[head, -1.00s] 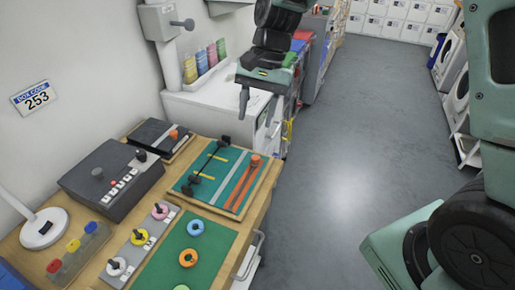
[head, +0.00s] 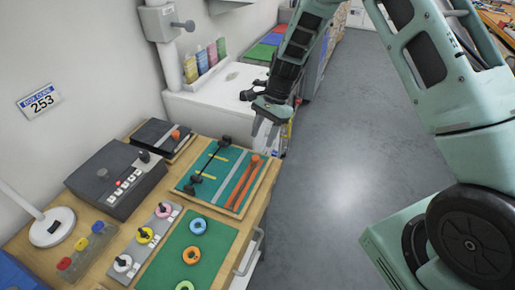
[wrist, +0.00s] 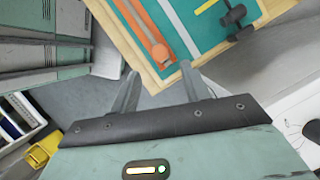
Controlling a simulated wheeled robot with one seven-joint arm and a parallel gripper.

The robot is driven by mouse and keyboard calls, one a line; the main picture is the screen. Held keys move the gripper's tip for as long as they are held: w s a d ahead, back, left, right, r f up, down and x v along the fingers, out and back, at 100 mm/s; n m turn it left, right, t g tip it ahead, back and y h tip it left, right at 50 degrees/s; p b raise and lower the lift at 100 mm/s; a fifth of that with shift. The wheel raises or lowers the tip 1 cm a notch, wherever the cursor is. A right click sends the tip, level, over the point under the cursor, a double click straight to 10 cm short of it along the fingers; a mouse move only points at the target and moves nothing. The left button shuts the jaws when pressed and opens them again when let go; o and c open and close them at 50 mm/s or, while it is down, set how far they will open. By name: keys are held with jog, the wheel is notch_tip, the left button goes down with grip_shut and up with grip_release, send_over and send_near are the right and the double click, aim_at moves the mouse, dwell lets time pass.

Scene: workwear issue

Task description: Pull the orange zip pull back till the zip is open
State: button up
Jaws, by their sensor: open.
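The orange zip pull (head: 255,159) is a round orange knob at the far right end of the zip on the teal-topped board. In the wrist view the orange pull (wrist: 160,52) lies just beyond the fingertips, roughly centred between them. Two orange zip bands (head: 241,187) run side by side from the pull toward the near edge of the board (head: 188,192). My gripper (head: 264,130) is open and empty, past the board's far right corner and close to the pull. In the wrist view my gripper's two fingers (wrist: 160,72) are spread apart, with no contact on the pull visible.
A white cabinet (head: 215,104) stands behind. Grey floor (head: 335,150) is free to the right.

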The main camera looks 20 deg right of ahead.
aim_at(256, 157)
jog(key=p+x, duration=0.1)
jog(key=x, duration=0.5)
jog(key=shift+a+f, duration=0.15)
jog(key=shift+f, duration=0.05)
